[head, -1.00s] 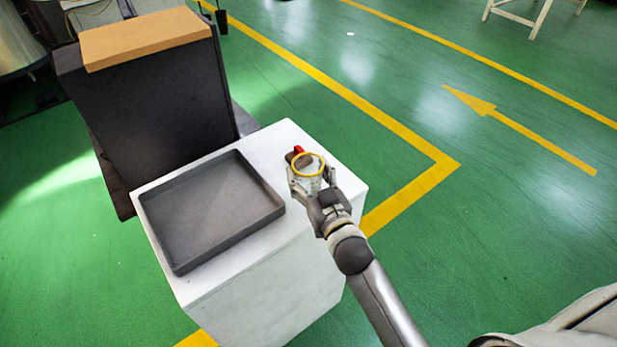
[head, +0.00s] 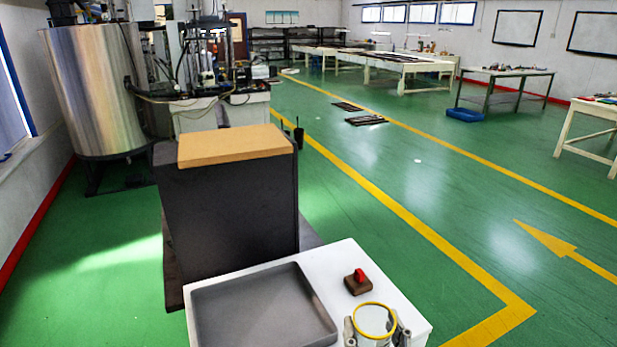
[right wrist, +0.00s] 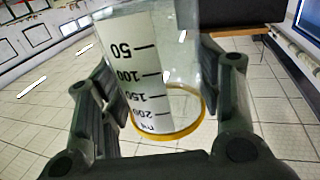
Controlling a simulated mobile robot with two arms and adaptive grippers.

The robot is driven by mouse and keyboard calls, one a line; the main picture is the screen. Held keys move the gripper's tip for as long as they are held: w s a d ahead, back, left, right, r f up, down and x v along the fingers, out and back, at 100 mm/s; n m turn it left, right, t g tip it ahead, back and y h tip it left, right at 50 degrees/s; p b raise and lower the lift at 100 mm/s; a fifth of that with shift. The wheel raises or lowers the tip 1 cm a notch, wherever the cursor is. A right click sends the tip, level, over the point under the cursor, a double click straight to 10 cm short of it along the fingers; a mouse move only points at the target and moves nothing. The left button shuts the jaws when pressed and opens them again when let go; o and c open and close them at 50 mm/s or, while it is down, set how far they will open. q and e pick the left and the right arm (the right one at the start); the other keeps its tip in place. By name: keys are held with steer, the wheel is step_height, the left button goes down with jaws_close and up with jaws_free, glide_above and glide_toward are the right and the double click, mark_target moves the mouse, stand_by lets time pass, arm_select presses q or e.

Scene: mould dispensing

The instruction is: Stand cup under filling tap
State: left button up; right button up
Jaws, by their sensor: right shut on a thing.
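A clear cup (head: 375,320) with a yellow rim is in my right gripper (head: 377,332), low in the head view. The fingers sit on both sides of it, over the front right of the white stand. In the right wrist view the cup (right wrist: 150,75) shows printed volume marks, with its yellow rim toward the bottom of the picture, between the fingers (right wrist: 155,110). A small brown block with a red top (head: 357,282) stands on the white stand just behind the cup. I cannot make out for certain which part is the filling tap. My left gripper is not in view.
A grey tray (head: 325,335) covers the left of the white stand (head: 345,258). Behind it rises a dark box with a tan top (head: 235,146). A metal tank and machinery stand farther back. Green floor lies open to the right.

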steer(key=s+d+f+h, duration=0.1)
steer(key=s+d+f, duration=0.2)
steer(key=s+d, duration=0.2)
steer(key=shift+s+f+m+b, duration=0.35)
steer(key=shift+s+f+m, duration=0.05)
steer(key=shift+s, duration=0.8)
steer(key=shift+d, duration=0.1)
